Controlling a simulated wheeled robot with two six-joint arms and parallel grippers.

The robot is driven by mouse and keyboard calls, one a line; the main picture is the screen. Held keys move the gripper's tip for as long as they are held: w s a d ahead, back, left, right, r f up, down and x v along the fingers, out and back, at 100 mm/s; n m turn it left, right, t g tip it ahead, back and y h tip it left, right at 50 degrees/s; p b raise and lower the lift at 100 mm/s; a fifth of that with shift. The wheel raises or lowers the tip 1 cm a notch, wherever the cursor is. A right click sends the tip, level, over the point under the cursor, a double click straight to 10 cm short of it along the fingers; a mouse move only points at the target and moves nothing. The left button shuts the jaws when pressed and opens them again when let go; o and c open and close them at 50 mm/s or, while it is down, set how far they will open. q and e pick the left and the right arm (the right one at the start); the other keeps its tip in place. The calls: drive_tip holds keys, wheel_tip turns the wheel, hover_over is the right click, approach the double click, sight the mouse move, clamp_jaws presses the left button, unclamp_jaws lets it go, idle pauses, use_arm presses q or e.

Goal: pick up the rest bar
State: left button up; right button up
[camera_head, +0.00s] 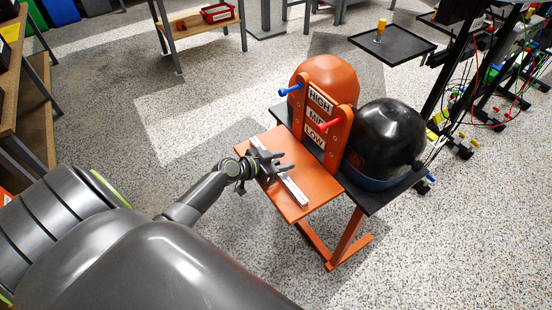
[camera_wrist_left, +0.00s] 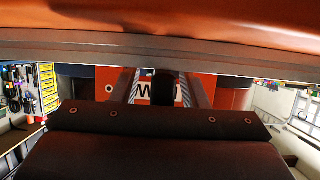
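The rest bar (camera_head: 293,190) looks like a slim pale strip lying across the orange tabletop. My left gripper (camera_head: 284,162) is over its upper-middle part and hides some of it. The two fingers show as separate prongs, apart from each other. In the left wrist view, which looks upside down, the fingers of my left gripper (camera_wrist_left: 162,86) stand apart with a dark shape between them. A long grey strip (camera_wrist_left: 60,60) crosses above them; I cannot tell for sure that it is the bar. No grip on the bar shows. My right gripper is not in view.
An orange upright panel (camera_head: 318,125) labelled HIGH, MID and LOW stands behind the tabletop (camera_head: 262,170). A blue peg (camera_head: 289,90) and a red peg (camera_head: 331,123) stick out of it. An orange dome (camera_head: 328,75) and a black dome (camera_head: 385,135) sit behind. Open floor lies left.

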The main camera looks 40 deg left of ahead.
use_arm(q)
drive_tip(key=shift+c, duration=0.3)
clamp_jaws()
drive_tip(key=shift+r, duration=0.1)
